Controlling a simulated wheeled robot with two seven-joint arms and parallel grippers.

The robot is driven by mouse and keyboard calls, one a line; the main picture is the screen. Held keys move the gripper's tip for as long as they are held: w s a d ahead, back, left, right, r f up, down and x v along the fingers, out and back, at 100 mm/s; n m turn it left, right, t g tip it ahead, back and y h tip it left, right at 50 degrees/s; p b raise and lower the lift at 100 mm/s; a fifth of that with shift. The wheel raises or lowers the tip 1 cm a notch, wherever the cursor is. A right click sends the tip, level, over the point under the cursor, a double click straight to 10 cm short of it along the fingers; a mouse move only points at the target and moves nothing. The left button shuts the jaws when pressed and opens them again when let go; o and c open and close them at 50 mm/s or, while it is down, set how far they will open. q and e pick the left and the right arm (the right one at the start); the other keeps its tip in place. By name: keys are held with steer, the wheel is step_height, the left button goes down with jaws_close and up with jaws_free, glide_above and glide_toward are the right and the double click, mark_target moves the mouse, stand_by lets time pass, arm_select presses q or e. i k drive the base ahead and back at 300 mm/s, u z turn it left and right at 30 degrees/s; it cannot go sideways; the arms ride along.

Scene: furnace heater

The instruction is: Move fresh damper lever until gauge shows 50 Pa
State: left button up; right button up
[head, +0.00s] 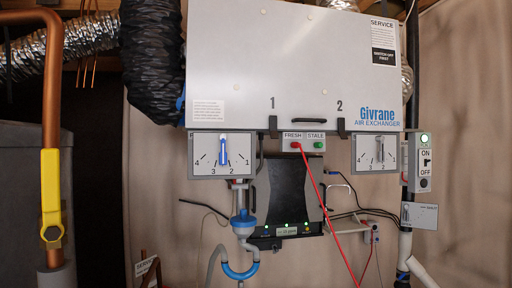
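Two damper dials marked 1 to 4 hang below the air exchanger. The left dial (204,165) has a blue lever (223,150) standing about upright. The right dial (365,165) has a grey lever (380,150), also about upright. I see no fresh or stale wording on either dial. Between them, a small panel labelled FRESH and STALE (303,135) has a red port and a green port. A black device (290,190) with green lights and a small display (287,231) hangs below; its reading is too small to tell. Neither gripper is in view.
The white Givrane air exchanger (285,60) fills the upper middle. A red tube (328,215) runs from the FRESH port down across the front. A copper pipe with a yellow valve handle (51,190) stands at left. An ON/OFF switch box (424,165) is at right.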

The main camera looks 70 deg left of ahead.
mark_target(223, 155)
steer(key=z, duration=1.55)
steer(key=i, duration=0.55)
steer(key=u, duration=4.1)
steer(key=i, duration=0.5)
steer(key=u, duration=0.05)
